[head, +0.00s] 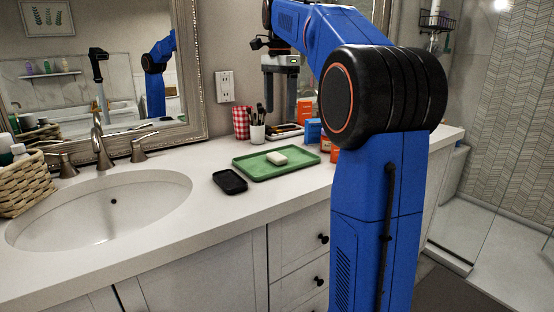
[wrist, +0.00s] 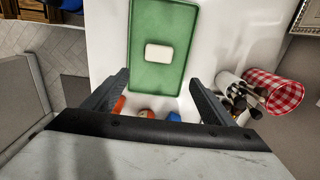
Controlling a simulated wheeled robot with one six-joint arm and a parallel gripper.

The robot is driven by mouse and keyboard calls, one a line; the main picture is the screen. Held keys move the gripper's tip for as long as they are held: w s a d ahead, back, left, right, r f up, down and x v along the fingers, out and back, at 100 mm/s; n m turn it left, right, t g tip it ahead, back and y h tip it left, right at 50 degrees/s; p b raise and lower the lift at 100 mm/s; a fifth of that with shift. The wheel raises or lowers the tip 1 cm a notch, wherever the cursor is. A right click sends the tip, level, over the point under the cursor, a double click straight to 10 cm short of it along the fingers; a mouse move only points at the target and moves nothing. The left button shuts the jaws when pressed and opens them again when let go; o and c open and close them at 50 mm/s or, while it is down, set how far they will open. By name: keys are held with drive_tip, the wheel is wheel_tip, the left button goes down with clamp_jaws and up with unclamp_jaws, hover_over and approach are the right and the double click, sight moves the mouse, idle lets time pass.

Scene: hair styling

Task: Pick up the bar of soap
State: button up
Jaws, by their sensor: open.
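A white bar of soap (head: 277,158) lies flat on a green tray (head: 260,170) on the white counter. In the wrist view the soap (wrist: 159,53) lies on the tray (wrist: 160,80), ahead of my jaws and roughly centred between them. My gripper (head: 281,115) hangs pointing down in the head view, above the counter behind the tray. Its two fingers also show in the wrist view (wrist: 158,82), spread apart with nothing between them. The gripper is open and apart from the soap.
A black dish (head: 230,182) sits left of the tray, near the sink (head: 110,205). Behind the tray stand a red checkered cup (head: 241,122) and a cup with brushes (head: 257,132). Orange and blue items (head: 313,130) stand right of them, partly behind my arm. Bare counter surrounds the tray's front.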

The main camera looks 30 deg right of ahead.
hover_over(278, 154)
drive_tip(key=f, duration=0.9)
drive_tip(key=shift+w+d, duration=0.1)
drive_tip(key=shift+d, duration=0.15)
drive_tip(key=f, duration=0.4)
drive_tip(key=shift+s+a+f, duration=0.1)
drive_tip(key=shift+s+a, duration=0.2)
drive_tip(key=shift+f, duration=0.65)
drive_tip(key=c, duration=1.2)
drive_tip(key=shift+o, duration=0.2)
drive_tip(key=shift+r, duration=0.15)
